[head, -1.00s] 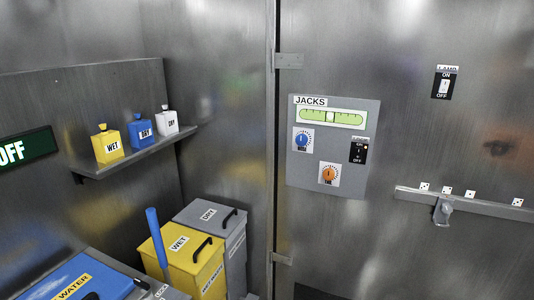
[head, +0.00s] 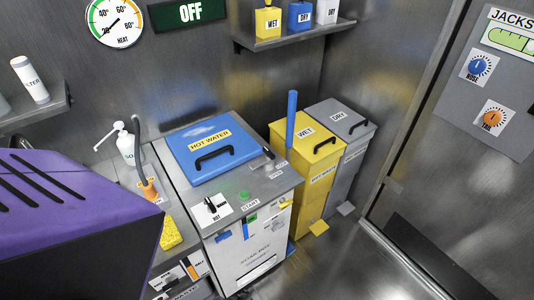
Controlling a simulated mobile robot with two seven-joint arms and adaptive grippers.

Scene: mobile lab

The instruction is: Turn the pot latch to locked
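The pot is a steel unit (head: 258,196) with a blue lid (head: 235,163) labelled HOT WATER and a black handle. The lid is down. A small dark latch (head: 268,153) sits on the top at the lid's right edge, beside a small label that seems to read LOCK. The latch is too small for me to tell its exact position. Neither of my grippers is in view.
A yellow WET bin (head: 307,150) with a blue upright rod (head: 291,118) and a grey DRY bin (head: 344,124) stand right of the pot. A sponge (head: 171,234) and soap bottle (head: 127,148) are left. A purple-black body blocks the lower left. Floor at lower right is clear.

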